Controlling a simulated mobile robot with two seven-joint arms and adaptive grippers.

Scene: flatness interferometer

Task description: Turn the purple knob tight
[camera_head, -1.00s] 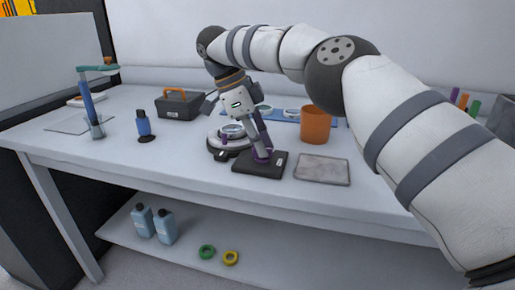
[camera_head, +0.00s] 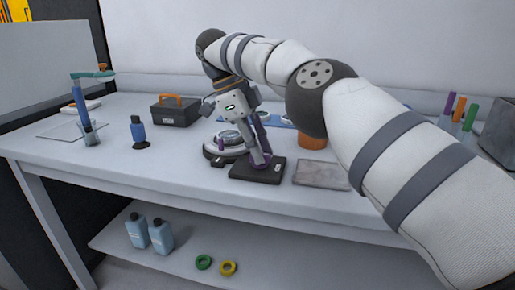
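A dark rectangular base (camera_head: 243,172) sits on the bench, with a slanted purple-grey post (camera_head: 262,132) rising behind my gripper. Purple shows low on this base, around my fingertips. A smaller purple knob-like piece (camera_head: 221,144) stands at the front of a round grey and black stage (camera_head: 212,152), left of my gripper. My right gripper (camera_head: 260,160) points down, its fingertips just over the dark base and close to the purple there. The fingers overlap the post, so their gap and any grip are unclear. My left gripper is not in view.
A grey plate (camera_head: 322,174) lies right of the base, with an orange cup (camera_head: 312,142) behind it, partly hidden by my arm. The front bench strip is clear.

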